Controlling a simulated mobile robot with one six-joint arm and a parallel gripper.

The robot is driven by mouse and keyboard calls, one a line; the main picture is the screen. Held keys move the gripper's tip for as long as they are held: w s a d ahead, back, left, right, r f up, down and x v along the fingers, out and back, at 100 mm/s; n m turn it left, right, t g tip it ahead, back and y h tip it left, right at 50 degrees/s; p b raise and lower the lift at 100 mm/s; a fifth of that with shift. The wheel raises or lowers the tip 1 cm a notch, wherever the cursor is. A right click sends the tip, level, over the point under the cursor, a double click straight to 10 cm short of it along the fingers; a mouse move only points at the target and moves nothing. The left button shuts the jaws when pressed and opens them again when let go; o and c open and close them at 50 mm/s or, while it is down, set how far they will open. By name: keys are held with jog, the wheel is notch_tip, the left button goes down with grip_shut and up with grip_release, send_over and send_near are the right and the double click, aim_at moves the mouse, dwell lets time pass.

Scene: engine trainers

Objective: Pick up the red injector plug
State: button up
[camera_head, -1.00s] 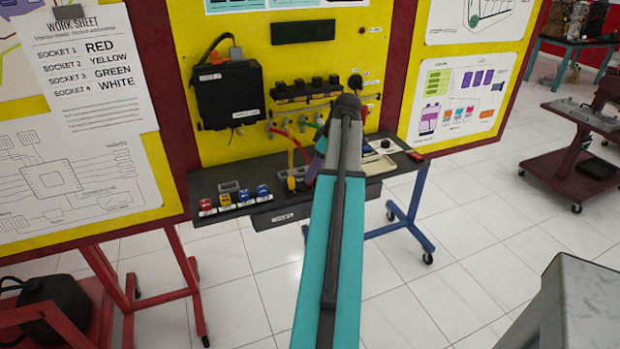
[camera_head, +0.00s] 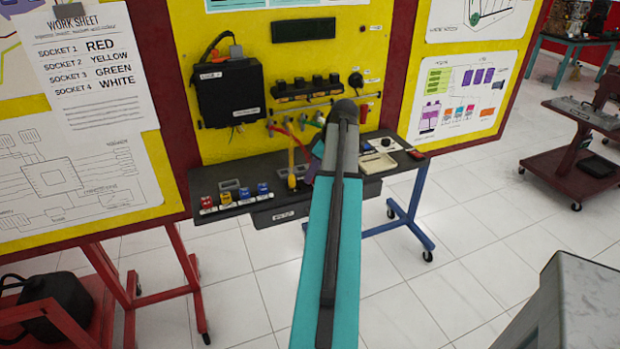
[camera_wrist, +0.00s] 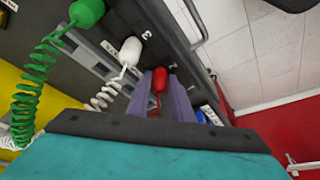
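The red injector plug (camera_wrist: 160,80) shows in the wrist view between the two purple fingers of my gripper (camera_wrist: 164,85). The fingers lie close along both sides of it; whether they press on it cannot be told. A red coil lies below it, partly hidden between the fingers. A white plug (camera_wrist: 131,51) and a green plug (camera_wrist: 87,12), each on a coiled cord, are to its left. In the head view my gripper (camera_head: 314,170) is low over the bench (camera_head: 345,186), mostly hidden behind my arm, and the red plug cannot be made out there.
Several coloured connectors (camera_head: 235,195) stand at the bench's left end. A beige tray (camera_head: 378,164) lies right of my arm. The yellow panel behind carries a black box (camera_head: 229,92).

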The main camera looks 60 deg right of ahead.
grip_shut()
jog(key=shift+r, duration=0.1)
jog(key=shift+r+b, duration=0.5)
jog(key=shift+r, duration=1.05)
jog(key=s+a+r+b, duration=0.1)
jog(key=s+a, duration=0.3)
jog(key=s, duration=1.1)
jog(key=shift+s+r+b, duration=0.2)
jog(key=shift+r+b, duration=0.15)
jog(key=shift+b, duration=0.55)
